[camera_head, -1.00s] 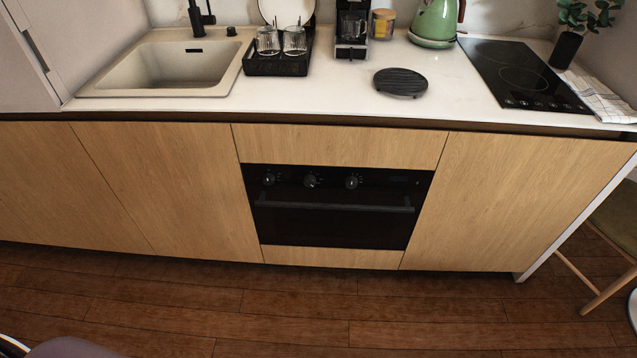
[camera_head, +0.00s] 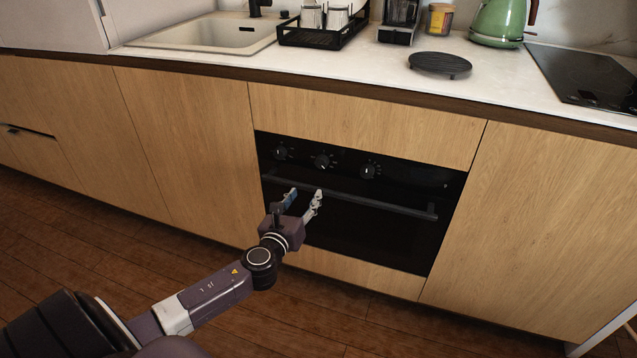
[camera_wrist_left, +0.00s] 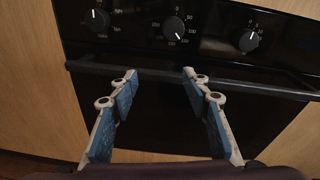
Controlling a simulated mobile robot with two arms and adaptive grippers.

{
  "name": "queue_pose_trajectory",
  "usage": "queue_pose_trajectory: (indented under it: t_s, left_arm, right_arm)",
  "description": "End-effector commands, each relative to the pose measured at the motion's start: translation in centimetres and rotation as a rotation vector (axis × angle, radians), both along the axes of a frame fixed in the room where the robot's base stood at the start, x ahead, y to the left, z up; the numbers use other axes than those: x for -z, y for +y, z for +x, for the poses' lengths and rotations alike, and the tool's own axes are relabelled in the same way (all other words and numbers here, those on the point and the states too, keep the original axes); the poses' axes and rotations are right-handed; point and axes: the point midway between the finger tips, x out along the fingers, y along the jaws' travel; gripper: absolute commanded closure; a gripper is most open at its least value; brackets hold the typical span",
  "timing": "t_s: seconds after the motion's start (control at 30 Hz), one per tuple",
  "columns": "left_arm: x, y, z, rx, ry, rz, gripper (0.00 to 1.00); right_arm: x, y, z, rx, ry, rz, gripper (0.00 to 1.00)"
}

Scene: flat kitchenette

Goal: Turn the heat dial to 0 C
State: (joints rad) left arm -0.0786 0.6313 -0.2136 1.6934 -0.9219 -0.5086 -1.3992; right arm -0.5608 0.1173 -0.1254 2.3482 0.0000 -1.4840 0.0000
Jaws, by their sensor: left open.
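The black oven (camera_head: 350,215) has three round dials along its top panel. The middle dial (camera_head: 322,161) carries a ring of numbers and looks like the heat dial; it also shows in the wrist view (camera_wrist_left: 174,28). Its white mark points to the lower right, away from the 0 at the top. My left gripper (camera_head: 305,192) is open and empty, below the dials and in front of the oven. In the wrist view its fingertips (camera_wrist_left: 160,73) appear at the height of the oven handle, below the middle dial. My right gripper is out of view.
The oven handle (camera_head: 390,207) runs across the door below the dials. A left dial (camera_head: 280,153) and a right dial (camera_head: 368,171) flank the middle one. The counter (camera_head: 380,80) overhangs above. Free floor lies in front.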

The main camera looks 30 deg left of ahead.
Motion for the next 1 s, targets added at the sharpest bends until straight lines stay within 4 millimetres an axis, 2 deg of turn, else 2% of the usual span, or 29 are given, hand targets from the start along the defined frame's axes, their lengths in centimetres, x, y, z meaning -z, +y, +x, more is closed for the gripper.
queue_pose_trajectory:
  t_s: [0.1, 0.23, 0.37, 0.7, 1.0]
  left_arm:
    - [-2.7, -0.7, 0.6, 0.030, -0.048, 0.128, 0.56]
    - [-4.3, -1.0, 1.0, 0.039, -0.070, 0.190, 0.56]
    - [-4.6, -0.7, 2.1, 0.040, -0.073, 0.198, 0.56]
    - [-4.4, 0.4, 6.7, 0.039, -0.070, 0.191, 0.56]
    - [-4.4, 0.8, 8.4, 0.039, -0.069, 0.192, 0.56]
  right_arm:
    - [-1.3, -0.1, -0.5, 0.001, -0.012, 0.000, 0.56]
    - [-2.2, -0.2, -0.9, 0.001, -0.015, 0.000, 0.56]
    - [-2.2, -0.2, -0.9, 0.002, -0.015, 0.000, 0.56]
    - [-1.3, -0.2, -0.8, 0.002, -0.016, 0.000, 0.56]
    - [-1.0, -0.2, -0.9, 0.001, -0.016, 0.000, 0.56]
